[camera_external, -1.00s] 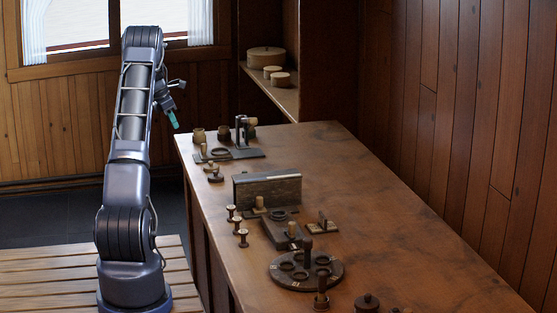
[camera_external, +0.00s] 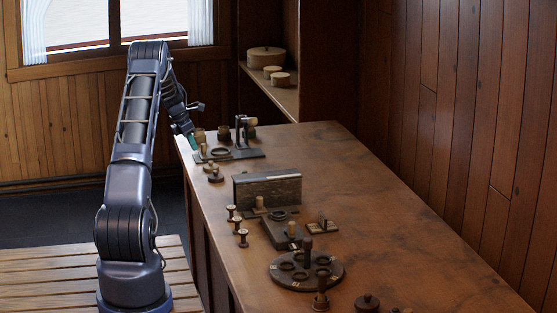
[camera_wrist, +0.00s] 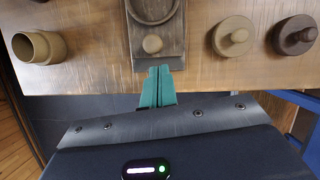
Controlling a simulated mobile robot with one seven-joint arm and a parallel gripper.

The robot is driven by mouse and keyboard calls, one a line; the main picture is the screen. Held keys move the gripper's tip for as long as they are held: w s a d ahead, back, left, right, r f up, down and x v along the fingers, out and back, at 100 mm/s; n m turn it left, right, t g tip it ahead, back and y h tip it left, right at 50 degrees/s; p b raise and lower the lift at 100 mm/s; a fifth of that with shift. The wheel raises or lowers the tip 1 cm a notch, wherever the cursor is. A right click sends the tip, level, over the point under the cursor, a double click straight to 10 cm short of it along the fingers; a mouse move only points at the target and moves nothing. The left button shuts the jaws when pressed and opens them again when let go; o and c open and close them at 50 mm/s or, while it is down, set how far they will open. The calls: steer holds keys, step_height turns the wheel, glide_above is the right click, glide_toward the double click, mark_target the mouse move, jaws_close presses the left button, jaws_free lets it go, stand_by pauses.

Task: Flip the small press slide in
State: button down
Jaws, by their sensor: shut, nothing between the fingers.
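The small press (camera_external: 243,152) stands at the far end of the workbench, with a dark base, an upright post and a ring near its front. A light knob (camera_external: 203,149), apparently the slide's handle, stands at the base's near end. In the wrist view the press base (camera_wrist: 173,38) is at the top middle, with the round knob (camera_wrist: 152,44) seen from above. My gripper (camera_wrist: 157,72) is shut and empty, its teal fingers just short of the knob at the bench edge. It also shows in the external view (camera_external: 194,142). The upper press is cut off in the wrist view.
A dark upright board (camera_external: 267,190) and a round ring tray (camera_external: 330,275) stand nearer the camera. The bench's right side is clear.

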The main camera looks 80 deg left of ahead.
mark_target(212, 155)
steer(key=shift+w, duration=0.4)
steer(key=w, duration=1)
steer(key=shift+w+r, duration=0.1)
steer(key=shift+w, duration=0.3)
steer(key=s, duration=0.4)
steer(key=shift+s+d+r, duration=0.25)
steer(key=shift+s+d, duration=0.05)
steer(key=v, duration=0.9)
steer(key=shift+r, duration=0.2)
